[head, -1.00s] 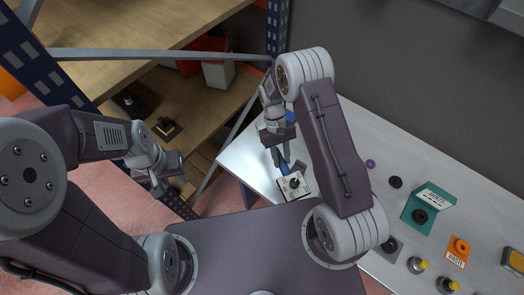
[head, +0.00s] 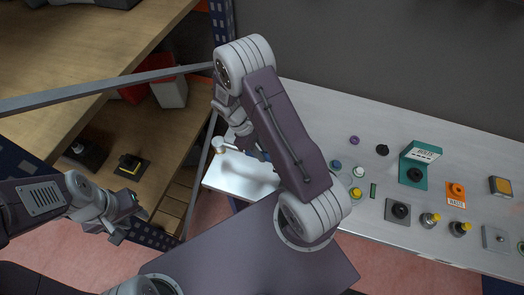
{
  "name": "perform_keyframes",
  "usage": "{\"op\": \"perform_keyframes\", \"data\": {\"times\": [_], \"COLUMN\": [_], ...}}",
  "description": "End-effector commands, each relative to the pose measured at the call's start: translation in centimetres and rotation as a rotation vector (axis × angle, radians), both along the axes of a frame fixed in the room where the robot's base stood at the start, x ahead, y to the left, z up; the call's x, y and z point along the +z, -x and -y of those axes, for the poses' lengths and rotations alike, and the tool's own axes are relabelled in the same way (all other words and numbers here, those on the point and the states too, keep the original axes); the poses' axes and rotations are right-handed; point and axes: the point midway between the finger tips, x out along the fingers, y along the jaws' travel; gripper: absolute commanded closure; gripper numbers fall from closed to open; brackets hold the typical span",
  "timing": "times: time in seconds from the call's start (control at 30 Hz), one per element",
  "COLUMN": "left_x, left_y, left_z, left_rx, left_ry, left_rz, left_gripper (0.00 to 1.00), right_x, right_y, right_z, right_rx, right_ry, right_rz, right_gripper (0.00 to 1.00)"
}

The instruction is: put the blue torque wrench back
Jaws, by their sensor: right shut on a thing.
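My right gripper (head: 258,150) is over the left end of the grey bench (head: 240,178), partly hidden behind my own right forearm. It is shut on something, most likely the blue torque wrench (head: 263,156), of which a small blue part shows. A pale rod with a round cream end sticks out to the left of the gripper; I cannot tell for sure that it belongs to the wrench. My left gripper (head: 129,226) is open and empty, low in front of the shelf rack at the left.
On the bench stand a teal box (head: 415,171), an orange holder (head: 456,193), a grey plate with a black knob (head: 398,210) and several small caps and fittings. A grey brace crosses the rack.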

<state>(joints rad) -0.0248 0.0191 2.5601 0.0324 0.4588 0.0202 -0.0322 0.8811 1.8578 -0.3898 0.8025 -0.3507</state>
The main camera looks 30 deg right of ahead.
Motion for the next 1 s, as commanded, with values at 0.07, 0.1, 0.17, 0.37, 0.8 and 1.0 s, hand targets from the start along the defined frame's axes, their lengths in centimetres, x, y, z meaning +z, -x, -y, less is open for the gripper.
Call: {"op": "perform_keyframes", "data": {"times": [0.07,0.1,0.17,0.37,0.8,1.0], "left_x": [-0.4,-0.7,-1.1,-2.7,-5.2,-5.1], "left_y": [0.0,0.0,0.0,0.0,0.0,0.0], "left_z": [0.0,0.0,0.0,0.0,0.0,0.0], "left_rx": [0.000,0.000,0.000,0.000,0.000,0.000], "left_ry": [0.000,0.000,0.000,0.000,0.000,0.000], "left_rz": [0.000,0.000,0.000,0.000,0.000,0.000], "left_gripper": [0.64,0.64,0.64,0.64,0.64,0.64], "right_x": [-0.5,-0.8,-1.3,-3.6,-7.2,-7.1], "right_y": [0.0,0.0,0.0,0.0,0.0,0.0], "right_z": [0.0,0.0,0.0,0.0,0.1,0.0], "right_rx": [0.000,-0.001,-0.001,-0.001,0.000,-0.001], "right_ry": [0.000,0.000,0.000,0.000,0.001,0.001], "right_rz": [-0.001,-0.001,-0.001,-0.001,-0.001,0.000], "right_gripper": [1.00,1.00,1.00,1.00,1.00,1.00]}}
